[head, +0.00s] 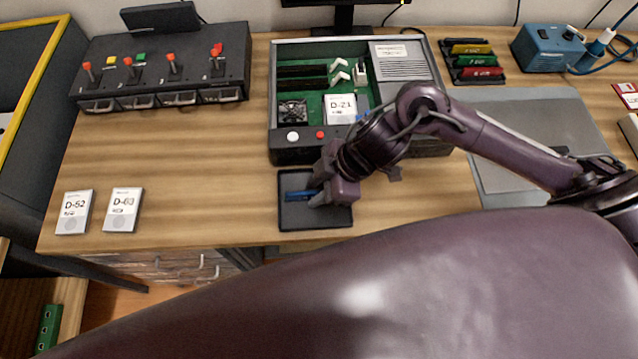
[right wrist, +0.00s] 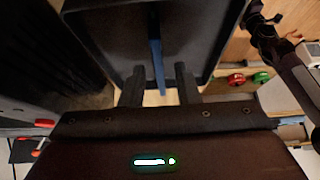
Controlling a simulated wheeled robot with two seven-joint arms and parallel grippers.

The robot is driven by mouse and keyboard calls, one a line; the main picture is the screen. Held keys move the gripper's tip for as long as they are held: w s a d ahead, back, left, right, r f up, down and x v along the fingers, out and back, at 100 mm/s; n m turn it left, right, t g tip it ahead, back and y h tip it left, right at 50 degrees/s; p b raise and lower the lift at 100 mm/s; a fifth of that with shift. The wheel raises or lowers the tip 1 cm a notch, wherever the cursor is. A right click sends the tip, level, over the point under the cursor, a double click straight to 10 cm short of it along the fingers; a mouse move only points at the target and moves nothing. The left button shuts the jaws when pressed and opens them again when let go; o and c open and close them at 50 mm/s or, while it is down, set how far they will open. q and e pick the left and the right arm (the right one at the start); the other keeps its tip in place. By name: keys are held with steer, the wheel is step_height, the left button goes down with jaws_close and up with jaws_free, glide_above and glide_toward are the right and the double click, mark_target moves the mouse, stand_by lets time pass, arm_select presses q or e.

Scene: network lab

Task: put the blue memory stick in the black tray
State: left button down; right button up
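The black tray (head: 316,222) lies near the table's front edge in the head view. The blue memory stick (head: 299,195) shows within the tray's outline; its right end is partly hidden by my right gripper (head: 325,188). In the right wrist view the stick (right wrist: 157,62) runs between the two fingers of my right gripper (right wrist: 159,86), with a gap on each side. That gripper is open, low over the tray (right wrist: 105,45). I cannot tell whether the stick lies flat on the tray floor. My left gripper is not in view.
An open computer case (head: 283,150) stands just behind the tray. Two white labelled drives (head: 123,210) stand at the left front. A switch panel (head: 165,65), a rack of coloured modules (head: 473,60) and a grey mat (head: 495,140) are farther off. Bare table lies left of the tray.

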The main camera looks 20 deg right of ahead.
steer(key=shift+r, duration=0.25)
steer(key=p+v, duration=0.1)
steer(key=v, duration=1.1)
steer(key=shift+f, duration=0.1)
